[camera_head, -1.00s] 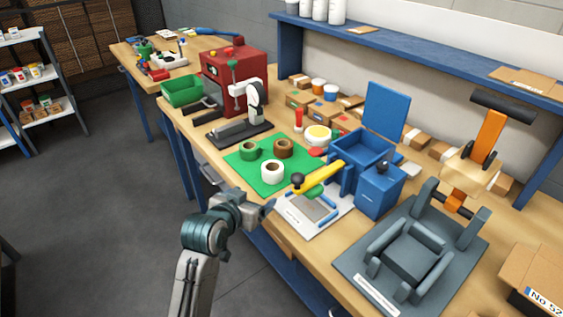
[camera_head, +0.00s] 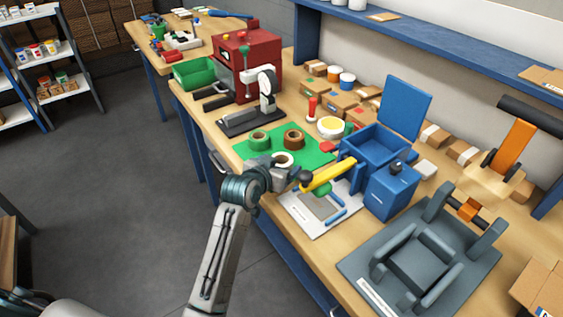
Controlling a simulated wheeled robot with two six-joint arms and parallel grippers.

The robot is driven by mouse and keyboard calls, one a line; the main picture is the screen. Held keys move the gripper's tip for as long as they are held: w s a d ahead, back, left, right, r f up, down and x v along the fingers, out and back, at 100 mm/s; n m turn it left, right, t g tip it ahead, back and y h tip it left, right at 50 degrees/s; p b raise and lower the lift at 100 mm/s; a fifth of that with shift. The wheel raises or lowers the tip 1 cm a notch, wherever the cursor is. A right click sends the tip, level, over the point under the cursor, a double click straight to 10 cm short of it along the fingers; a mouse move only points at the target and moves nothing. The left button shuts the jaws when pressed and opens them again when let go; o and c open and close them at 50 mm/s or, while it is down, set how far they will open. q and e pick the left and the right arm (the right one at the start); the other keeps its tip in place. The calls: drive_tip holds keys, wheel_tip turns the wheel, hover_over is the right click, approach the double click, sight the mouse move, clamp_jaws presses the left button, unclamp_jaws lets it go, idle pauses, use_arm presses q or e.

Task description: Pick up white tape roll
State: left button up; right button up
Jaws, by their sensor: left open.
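The white tape roll (camera_head: 283,159) sits on the green mat (camera_head: 314,153) on the workbench. Its lower front part is hidden behind my left gripper (camera_head: 297,178). My left gripper is at the front edge of the mat, close to the roll. Its fingers are small and partly hidden, and I cannot tell whether they touch the roll. It is open. A green tape roll (camera_head: 259,140) and a brown tape roll (camera_head: 294,139) stand behind the white one on the mat. My right gripper is not in view.
A yellow-handled tool (camera_head: 330,176) on a white plate (camera_head: 318,216) is just right of my left gripper. A blue open box (camera_head: 372,150), a grey fixture (camera_head: 420,250) and a red machine (camera_head: 246,62) surround the mat. Free floor lies left of the bench.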

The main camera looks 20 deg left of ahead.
use_arm(q)
drive_tip(key=shift+w+d+f, duration=0.1)
drive_tip(key=shift+w+f, duration=0.05)
drive_tip(key=shift+w, duration=0.4)
drive_tip(key=shift+w+d+f, duration=0.1)
drive_tip(key=shift+w+f, duration=0.1)
drive_tip(key=shift+w, duration=0.1)
drive_tip(key=shift+c, duration=0.2)
drive_tip(key=c, duration=1)
drive_tip(key=shift+c, duration=0.2)
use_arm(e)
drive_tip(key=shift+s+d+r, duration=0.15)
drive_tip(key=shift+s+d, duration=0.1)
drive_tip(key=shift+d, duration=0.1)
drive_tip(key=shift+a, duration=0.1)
